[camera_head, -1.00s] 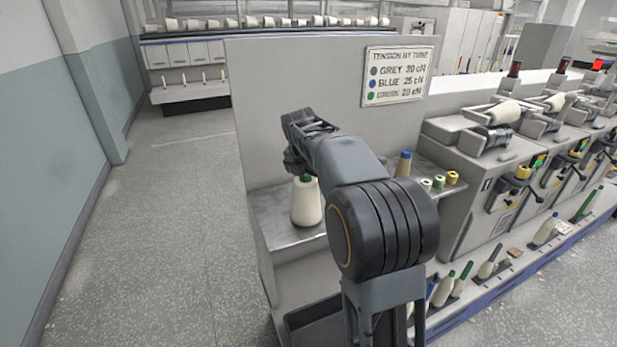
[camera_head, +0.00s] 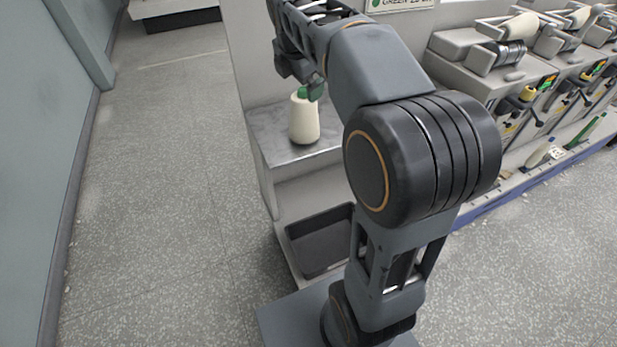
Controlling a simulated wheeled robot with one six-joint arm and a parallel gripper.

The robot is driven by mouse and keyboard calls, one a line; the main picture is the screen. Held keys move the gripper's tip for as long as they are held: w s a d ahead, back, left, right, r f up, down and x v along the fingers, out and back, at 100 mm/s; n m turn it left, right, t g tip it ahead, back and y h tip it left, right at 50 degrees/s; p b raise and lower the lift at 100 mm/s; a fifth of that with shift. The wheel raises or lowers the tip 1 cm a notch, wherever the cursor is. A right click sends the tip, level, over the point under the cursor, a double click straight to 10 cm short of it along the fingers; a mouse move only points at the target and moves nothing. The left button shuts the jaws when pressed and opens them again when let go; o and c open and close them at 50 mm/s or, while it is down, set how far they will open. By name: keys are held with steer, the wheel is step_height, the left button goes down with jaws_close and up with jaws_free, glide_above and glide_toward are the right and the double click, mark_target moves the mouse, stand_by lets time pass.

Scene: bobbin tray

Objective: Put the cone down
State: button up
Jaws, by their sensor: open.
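A cream cone (camera_head: 303,121) with a green tube tip stands upright on the grey metal shelf (camera_head: 270,132), near its left end. My gripper (camera_head: 308,92) is open just above the cone, close to its green tip. One finger hangs beside the tip and partly covers it. I cannot tell from this view whether the finger touches it. My arm hides the right part of the shelf.
A black open bin (camera_head: 320,242) sits on the lower level below the shelf. Winding machines (camera_head: 490,70) stand to the right. The floor (camera_head: 160,200) at left is clear. A panel rises behind the shelf.

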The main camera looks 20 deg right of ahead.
steer(key=s+a+f+m+y, duration=0.1)
steer(key=s+a+f+m, duration=0.2)
steer(key=s+f+m, duration=0.4)
steer(key=s+a+f+m+y, duration=0.1)
steer(key=s+a+f+m, duration=0.2)
steer(key=s+f+m, duration=0.5)
steer(key=s+m, duration=0.4)
steer(key=m, duration=0.2)
steer(key=shift+s+a, duration=0.3)
step_height(320, 180, up, 7)
steer(key=p, duration=0.6)
